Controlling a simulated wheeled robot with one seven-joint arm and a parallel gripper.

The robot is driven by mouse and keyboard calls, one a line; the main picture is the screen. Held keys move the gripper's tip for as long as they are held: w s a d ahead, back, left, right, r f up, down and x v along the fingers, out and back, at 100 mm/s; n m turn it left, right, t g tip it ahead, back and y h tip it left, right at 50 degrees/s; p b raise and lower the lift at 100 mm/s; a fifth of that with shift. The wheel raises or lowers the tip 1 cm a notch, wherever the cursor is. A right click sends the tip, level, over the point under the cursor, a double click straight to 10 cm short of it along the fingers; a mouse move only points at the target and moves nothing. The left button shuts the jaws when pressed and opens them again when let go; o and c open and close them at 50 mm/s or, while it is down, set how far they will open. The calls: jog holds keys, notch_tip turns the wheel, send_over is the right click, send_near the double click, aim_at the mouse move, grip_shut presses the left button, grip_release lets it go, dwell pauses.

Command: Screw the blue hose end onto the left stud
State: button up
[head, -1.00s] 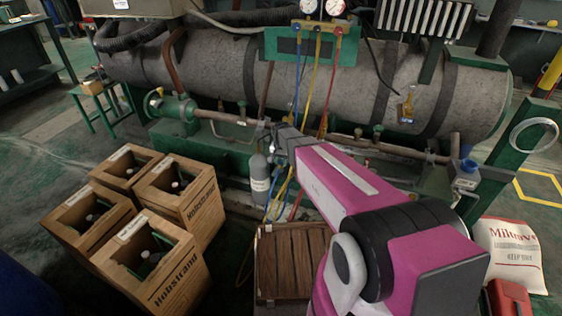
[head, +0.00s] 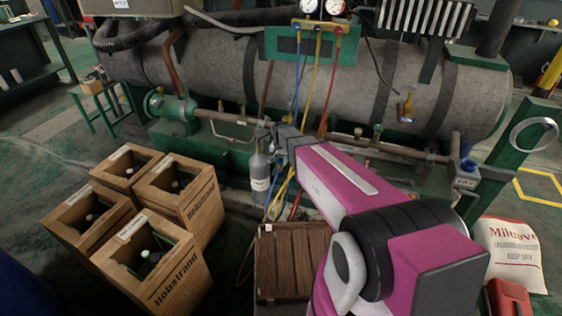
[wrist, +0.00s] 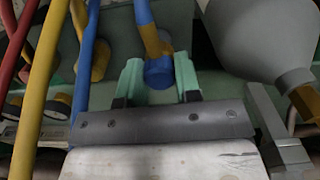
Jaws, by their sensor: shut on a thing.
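In the wrist view, the blue hose end (wrist: 159,72) sits between the two pale green fingertips of my gripper (wrist: 159,82), which is shut on it. A brass-coloured bend and a length of blue hose (wrist: 144,12) run up from it. In the head view, my gripper (head: 277,137) is at the pipework in front of the big grey tank, and the blue hose (head: 297,85) hangs from the gauge set (head: 322,10) above it. I cannot make out the left stud. Whether the hose end touches a stud is hidden.
Yellow (wrist: 40,85) and red hoses hang close on the left in the wrist view. A grey bottle (wrist: 262,35) is close on the right. In the head view, wooden crates (head: 185,195) stand at left and a brown slatted box (head: 290,262) stands below my arm.

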jog(key=shift+f, duration=0.9)
dwell(0.5)
jog(key=m, duration=0.3)
jog(key=shift+m, duration=0.3)
jog(key=m, duration=0.2)
jog(key=shift+m, duration=0.8)
jog(key=m, duration=0.3)
jog(key=shift+f+m, duration=0.1)
jog(key=shift+m, duration=0.2)
